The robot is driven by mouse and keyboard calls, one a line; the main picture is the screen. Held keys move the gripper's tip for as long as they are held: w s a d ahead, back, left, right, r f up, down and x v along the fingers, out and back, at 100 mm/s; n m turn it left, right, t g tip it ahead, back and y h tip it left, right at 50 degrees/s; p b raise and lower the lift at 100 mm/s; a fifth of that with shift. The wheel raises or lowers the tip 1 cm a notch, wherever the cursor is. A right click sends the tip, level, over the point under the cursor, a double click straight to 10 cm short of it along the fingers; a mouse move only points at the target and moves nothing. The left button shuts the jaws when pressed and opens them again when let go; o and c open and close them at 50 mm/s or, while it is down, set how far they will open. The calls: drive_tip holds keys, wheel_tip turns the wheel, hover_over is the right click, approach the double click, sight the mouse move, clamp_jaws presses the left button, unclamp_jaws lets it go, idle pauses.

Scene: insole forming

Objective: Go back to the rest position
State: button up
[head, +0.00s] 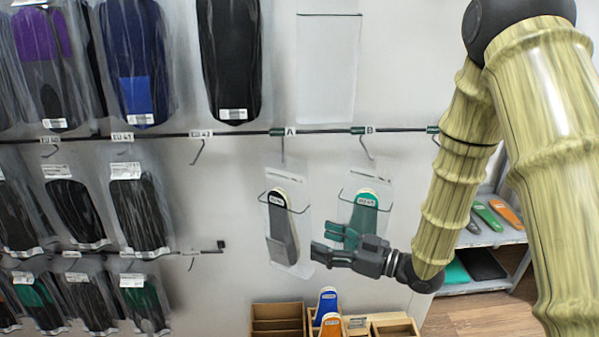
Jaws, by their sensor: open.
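My gripper (332,245) is open at the end of my arm, which reaches in from the upper right. It is in front of the wall, pointing left, with nothing seen between its fingers. Whether the fingers touch either pouch cannot be told.
Packaged insoles (137,215) hang in rows on the left wall. Label A (290,132) and label B (369,130) mark a rail with hooks. A shelf (490,238) stands at right behind my arm.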

drive_tip(key=s+d+f+m+g+h+p, duration=0.1)
drive_tip(key=s+d+f+m+h, duration=0.15)
drive_tip(key=f, duration=0.65)
drive_tip(key=s+d+f+m+h, duration=0.2)
drive_tip(key=s+f+m+h, duration=0.15)
drive_tip(key=f, duration=0.45)
drive_tip(key=s+d+f+m+g+h+p, duration=0.15)
drive_tip(key=s+f+h, duration=0.25)
drive_tip(key=f, duration=0.5)
drive_tip(key=s+d+f+m+g+h, duration=0.1)
drive_tip(key=s+d+f+g, duration=0.1)
drive_tip(key=s, duration=0.6)
drive_tip(key=s+d+f+m+g+h, duration=0.2)
drive_tip(key=s+f, duration=0.3)
drive_tip(key=s, duration=0.3)
drive_tip(key=s+d+f+m+g+h, duration=0.1)
drive_tip(key=s+d+f+g+h, duration=0.1)
drive_tip(key=s, duration=0.7)
drive_tip(key=shift+d+f+m+g, duration=0.35)
drive_tip(key=shift+f, duration=0.55)
drive_tip(key=shift+w, duration=0.1)
